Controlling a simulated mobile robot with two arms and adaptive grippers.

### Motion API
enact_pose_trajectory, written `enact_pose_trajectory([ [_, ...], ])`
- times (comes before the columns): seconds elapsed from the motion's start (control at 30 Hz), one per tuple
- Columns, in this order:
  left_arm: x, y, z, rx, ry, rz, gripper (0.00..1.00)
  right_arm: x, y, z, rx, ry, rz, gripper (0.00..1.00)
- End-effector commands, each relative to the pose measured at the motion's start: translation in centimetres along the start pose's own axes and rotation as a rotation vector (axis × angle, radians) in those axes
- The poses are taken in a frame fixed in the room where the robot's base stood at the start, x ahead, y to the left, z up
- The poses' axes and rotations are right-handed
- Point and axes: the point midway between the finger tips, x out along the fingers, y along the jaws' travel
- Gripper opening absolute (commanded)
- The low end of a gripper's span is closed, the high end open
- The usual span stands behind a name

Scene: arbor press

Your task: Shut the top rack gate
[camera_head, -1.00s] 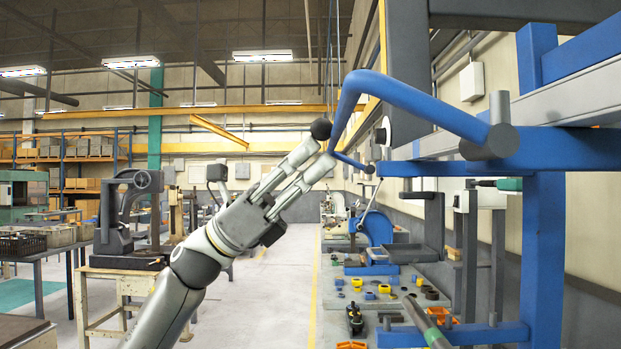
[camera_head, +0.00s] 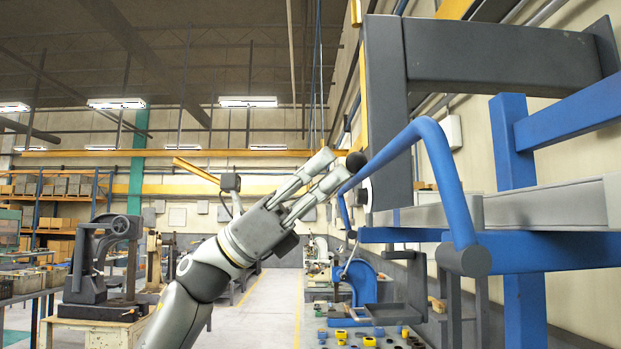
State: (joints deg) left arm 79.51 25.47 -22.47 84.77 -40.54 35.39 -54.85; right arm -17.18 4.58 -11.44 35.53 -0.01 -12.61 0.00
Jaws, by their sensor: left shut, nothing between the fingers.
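The top rack gate is a bent blue tube (camera_head: 443,175) on the right. Its near end meets a dark grey round cap on the blue rack frame (camera_head: 545,252). The tube rises steeply from there, bends, and runs back down to the left. My right gripper is not in view.
Dark grey beams (camera_head: 490,55) and a light grey rail (camera_head: 540,203) belong to the rack area at right. An arbor press (camera_head: 100,265) stands on a bench at left. The floor (camera_head: 262,310) between is clear.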

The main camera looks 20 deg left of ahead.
Motion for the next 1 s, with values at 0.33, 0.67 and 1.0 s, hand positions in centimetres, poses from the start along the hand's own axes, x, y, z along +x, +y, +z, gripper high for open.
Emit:
enact_pose_trajectory([
  [0.33,1.7,0.3,-0.1,-0.011,0.101,-0.012,0.00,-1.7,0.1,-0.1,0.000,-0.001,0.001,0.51],
  [0.67,1.9,0.2,-0.3,-0.018,0.131,-0.018,0.00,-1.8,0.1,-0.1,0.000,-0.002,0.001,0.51],
  [1.0,1.9,0.2,-0.3,-0.017,0.130,-0.017,0.00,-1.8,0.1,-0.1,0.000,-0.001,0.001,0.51],
])
